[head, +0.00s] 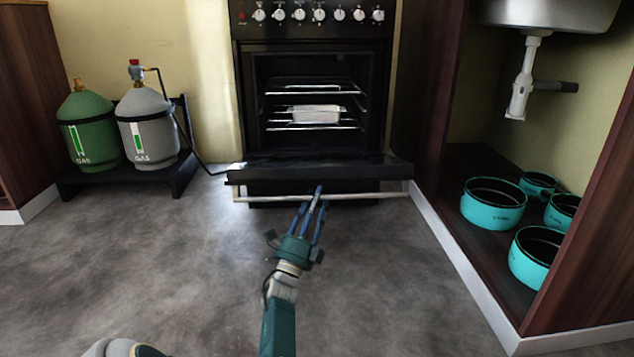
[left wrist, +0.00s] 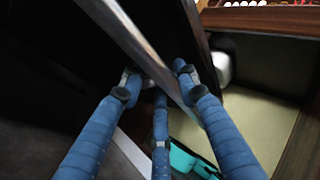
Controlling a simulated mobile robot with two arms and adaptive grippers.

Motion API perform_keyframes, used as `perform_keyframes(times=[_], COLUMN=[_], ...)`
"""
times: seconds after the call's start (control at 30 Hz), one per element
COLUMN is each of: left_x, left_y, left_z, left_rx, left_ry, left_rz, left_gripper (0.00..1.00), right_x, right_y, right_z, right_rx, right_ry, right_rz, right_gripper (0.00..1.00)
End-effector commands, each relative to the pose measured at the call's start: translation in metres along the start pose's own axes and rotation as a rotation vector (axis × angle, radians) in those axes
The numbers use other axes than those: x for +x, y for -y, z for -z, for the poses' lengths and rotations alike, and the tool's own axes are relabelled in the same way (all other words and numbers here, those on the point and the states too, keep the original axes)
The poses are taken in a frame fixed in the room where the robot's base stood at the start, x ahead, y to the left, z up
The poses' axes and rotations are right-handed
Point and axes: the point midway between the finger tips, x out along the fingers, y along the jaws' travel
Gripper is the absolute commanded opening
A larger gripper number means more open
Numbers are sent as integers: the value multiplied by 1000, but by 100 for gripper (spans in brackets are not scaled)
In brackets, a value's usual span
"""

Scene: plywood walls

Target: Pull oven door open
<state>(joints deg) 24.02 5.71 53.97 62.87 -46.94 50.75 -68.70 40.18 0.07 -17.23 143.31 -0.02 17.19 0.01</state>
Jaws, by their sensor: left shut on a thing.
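The black oven (head: 315,60) stands against the back wall. Its door (head: 300,167) is swung down and open, and the inside with its racks shows. A silver bar handle (head: 350,196) runs along the door's front edge. My left gripper (head: 314,196) is at the middle of this handle, shut on it. In the left wrist view the blue fingers (left wrist: 160,85) are around the silver handle (left wrist: 135,40), which crosses diagonally. My right gripper is not in view.
Inside the oven a light dish (head: 313,114) sits on a rack. A green gas bottle (head: 88,132) and a grey one (head: 147,130) stand at left. Several turquoise pots (head: 493,205) stand in the right cabinet under the sink (head: 550,12). The grey floor before the oven is clear.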

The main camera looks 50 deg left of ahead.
Motion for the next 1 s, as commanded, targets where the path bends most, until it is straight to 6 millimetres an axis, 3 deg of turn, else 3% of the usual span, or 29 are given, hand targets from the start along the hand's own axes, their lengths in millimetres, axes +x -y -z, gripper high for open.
perform_keyframes(times=[0.03,0.27,0.87,0.9,1.0], left_x=[-7,-24,-32,-33,-33], left_y=[-18,-39,-43,-43,-43], left_z=[3,10,10,10,10], left_rx=[-6,-6,-5,-5,-4], left_ry=[2,3,12,12,10], left_rz=[-31,-26,-12,-12,-12], left_gripper=[0,0,0,37,46], right_x=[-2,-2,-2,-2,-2], right_y=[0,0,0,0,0], right_z=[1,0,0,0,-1], right_rx=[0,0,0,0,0], right_ry=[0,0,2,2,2], right_rz=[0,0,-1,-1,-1], right_gripper=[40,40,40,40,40])
